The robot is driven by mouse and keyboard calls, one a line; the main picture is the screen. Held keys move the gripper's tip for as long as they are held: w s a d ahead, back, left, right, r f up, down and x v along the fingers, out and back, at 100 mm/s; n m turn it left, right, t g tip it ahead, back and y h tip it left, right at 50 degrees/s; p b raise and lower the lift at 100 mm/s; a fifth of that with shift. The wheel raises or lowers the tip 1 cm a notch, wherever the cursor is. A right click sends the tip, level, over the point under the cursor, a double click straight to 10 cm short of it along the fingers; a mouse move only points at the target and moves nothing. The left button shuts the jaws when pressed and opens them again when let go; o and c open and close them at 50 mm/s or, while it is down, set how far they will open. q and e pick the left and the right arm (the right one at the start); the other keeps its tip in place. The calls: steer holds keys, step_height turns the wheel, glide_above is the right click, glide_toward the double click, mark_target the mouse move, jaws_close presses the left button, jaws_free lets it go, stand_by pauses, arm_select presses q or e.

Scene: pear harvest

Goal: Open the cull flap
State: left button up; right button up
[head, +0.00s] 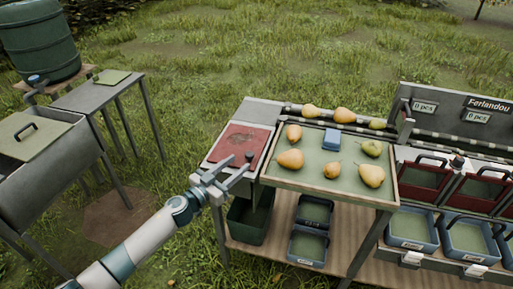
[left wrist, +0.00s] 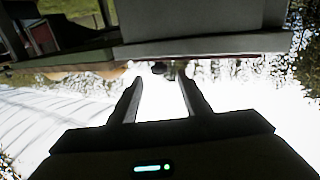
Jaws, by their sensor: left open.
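The cull flap looks to be the red panel (head: 238,143) set in the grey stand at the left end of the pear tray. It lies flat and looks closed. A small dark knob (head: 249,156) shows near its front right corner. My left gripper (head: 239,168) is at the front edge of the flap, fingers pointing toward the knob. In the left wrist view the left gripper (left wrist: 157,84) is open and empty, with a dark knob (left wrist: 159,68) just beyond and between its fingertips. I cannot tell whether they touch. My right gripper is not in view.
A wooden-rimmed tray (head: 330,199) with several pears and a blue box (head: 332,139) stands right of the flap. A dark green bin (head: 249,222) is below. A grey side table (head: 98,92) and a green barrel (head: 40,42) are at left.

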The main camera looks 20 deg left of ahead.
mark_target(252, 152)
arm_select(q)
steer(key=x, duration=1.1)
steer(key=shift+w, duration=0.15)
jaws_close()
